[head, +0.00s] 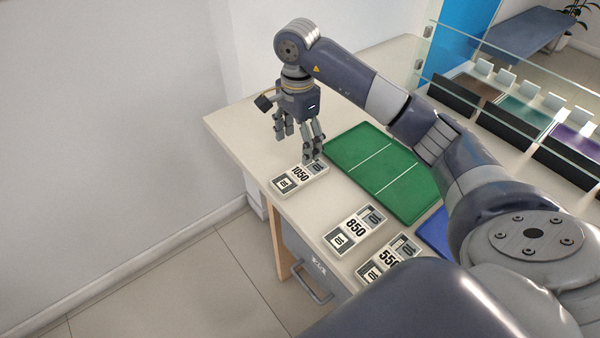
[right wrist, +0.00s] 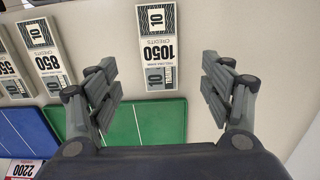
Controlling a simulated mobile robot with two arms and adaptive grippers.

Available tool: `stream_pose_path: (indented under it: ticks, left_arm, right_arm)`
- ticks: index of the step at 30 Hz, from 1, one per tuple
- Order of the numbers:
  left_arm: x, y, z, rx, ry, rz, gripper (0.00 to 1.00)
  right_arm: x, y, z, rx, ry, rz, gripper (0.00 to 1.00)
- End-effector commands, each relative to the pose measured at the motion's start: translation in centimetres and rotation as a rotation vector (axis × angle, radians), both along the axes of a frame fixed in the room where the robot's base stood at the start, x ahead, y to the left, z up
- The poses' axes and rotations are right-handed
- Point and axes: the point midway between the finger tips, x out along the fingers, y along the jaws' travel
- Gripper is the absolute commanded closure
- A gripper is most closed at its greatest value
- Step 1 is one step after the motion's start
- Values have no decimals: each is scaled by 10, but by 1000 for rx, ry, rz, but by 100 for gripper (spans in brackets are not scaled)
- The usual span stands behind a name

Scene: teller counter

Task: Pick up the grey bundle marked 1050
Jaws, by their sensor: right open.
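The grey bundle marked 1050 (head: 299,177) lies flat on the counter near its front left edge in the head view. In the right wrist view the bundle (right wrist: 158,48) shows between and beyond the open fingers, its number readable. My right gripper (head: 298,148) is open and empty, pointing down just behind the bundle; in the right wrist view its two fingers (right wrist: 160,82) are spread wide with nothing between the tips. In the head view one finger overlaps the bundle's far end; I cannot tell whether they touch. My left gripper is not in view.
Bundles marked 850 (head: 355,231) and 550 (head: 388,260) lie nearer me along the front edge. A green tray (head: 382,172) with white lines lies right of the gripper; a blue tray (head: 436,232) is partly behind my arm. A glass screen (head: 500,80) stands behind. Counter left of the gripper is clear.

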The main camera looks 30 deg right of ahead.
Motion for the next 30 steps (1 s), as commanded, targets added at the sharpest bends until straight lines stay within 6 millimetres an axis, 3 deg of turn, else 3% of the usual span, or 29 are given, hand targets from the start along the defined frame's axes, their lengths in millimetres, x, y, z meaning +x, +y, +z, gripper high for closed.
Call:
stream_pose_path:
  ticks: [6,14,23,30]
  left_arm:
    - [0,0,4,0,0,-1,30]
    - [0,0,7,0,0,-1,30]
    - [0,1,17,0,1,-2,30]
    - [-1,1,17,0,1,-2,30]
  right_arm:
    - [-2,0,-35,-3,9,1,27]
    - [-1,0,-56,0,5,0,27]
    - [-2,1,-95,1,6,1,27]
    - [-1,0,-103,-1,2,0,27]
